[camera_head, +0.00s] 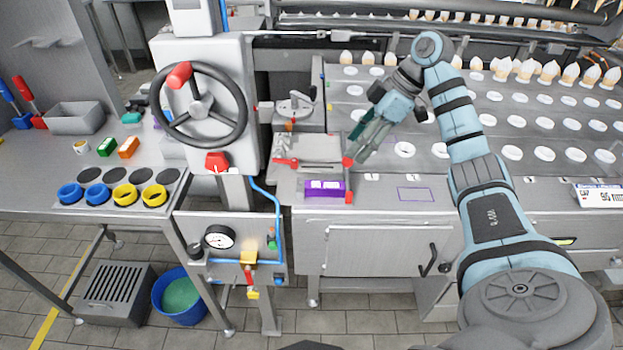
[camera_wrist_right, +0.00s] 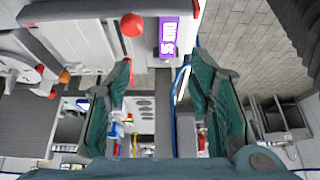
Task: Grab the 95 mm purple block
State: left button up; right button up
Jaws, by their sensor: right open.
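The purple block (camera_head: 325,189), with white markings on it, lies on the front ledge of the metal machine, left of centre. In the right wrist view the purple block (camera_wrist_right: 169,38) shows beyond the fingertips, near the top middle. My right gripper (camera_head: 359,153) comes in from the upper right with its fingers pointing down and left. It is above and to the right of the block, apart from it. In the wrist view its two green fingers (camera_wrist_right: 163,63) stand wide apart with nothing between them. My left gripper is not in view.
A red-knobbed lever (camera_head: 348,170) stands right beside the block, close to my fingertips. A purple outline (camera_head: 415,194) marks clear ledge to the right. A handwheel (camera_head: 240,105) stands left, and rows of cones (camera_head: 540,72) stand behind.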

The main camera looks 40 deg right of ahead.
jog(key=b, duration=0.1)
send_near(326, 184)
jog(key=f, duration=0.1)
jog(key=a+f, duration=0.1)
jog(key=shift+s+a+f, duration=0.15)
jog(key=shift+s+f, duration=0.05)
jog(key=shift+f, duration=0.2)
jog(key=x, duration=0.3)
jog(key=w+x, duration=0.1)
jog(key=x, duration=0.2)
jog(key=shift+w+b, duration=0.15)
jog(key=shift+b, duration=0.15)
jog(key=shift+r, duration=0.1)
jog(key=shift+c, duration=0.5)
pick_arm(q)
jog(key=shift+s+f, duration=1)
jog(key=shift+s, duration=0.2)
pick_arm(e)
grip_shut()
